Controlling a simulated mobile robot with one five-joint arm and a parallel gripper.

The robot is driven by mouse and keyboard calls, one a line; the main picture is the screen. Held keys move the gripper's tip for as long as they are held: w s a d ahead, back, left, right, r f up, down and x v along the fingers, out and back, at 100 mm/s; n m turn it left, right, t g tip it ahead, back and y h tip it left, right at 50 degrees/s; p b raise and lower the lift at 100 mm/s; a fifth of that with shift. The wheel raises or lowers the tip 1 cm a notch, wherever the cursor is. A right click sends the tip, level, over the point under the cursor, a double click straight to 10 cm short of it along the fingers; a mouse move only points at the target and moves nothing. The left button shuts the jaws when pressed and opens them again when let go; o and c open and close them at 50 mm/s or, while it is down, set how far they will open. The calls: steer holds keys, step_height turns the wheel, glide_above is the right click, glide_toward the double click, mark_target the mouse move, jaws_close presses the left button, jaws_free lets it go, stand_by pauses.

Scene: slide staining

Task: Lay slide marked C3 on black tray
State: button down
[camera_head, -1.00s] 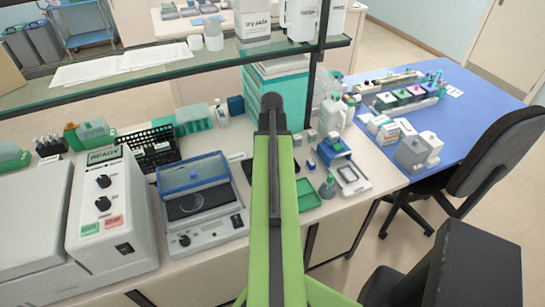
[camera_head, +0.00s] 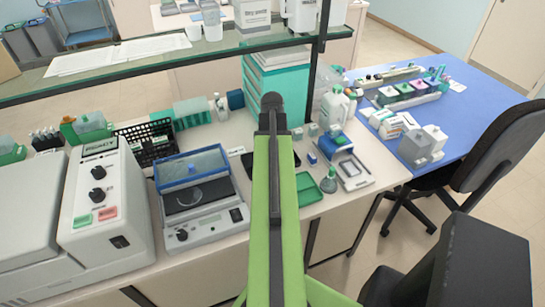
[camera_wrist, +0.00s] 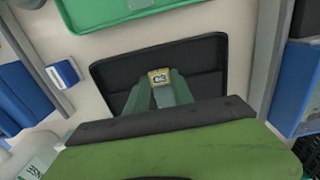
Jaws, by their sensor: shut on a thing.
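The slide marked C3 (camera_wrist: 159,77) shows its yellowish label between my fingertips in the wrist view. My gripper (camera_wrist: 160,92) is shut on it, with its green fingers over the black tray (camera_wrist: 209,54). The rest of the slide is hidden by the fingers, and I cannot tell whether it touches the tray floor. In the head view, the black tray (camera_head: 297,159) shows only in part beside my green arm, which hides my gripper and the slide.
A scale-like device (camera_head: 199,195) with a blue lid stands to the left. A glass shelf (camera_head: 170,68) runs above the bench's back.

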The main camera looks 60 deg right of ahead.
steer(key=shift+f, duration=0.2)
steer(key=c, duration=1)
jaws_free()
steer(key=shift+r, duration=0.1)
step_height(320, 180, up, 17)
steer(key=p, duration=1.7)
steer(key=shift+r, duration=0.15)
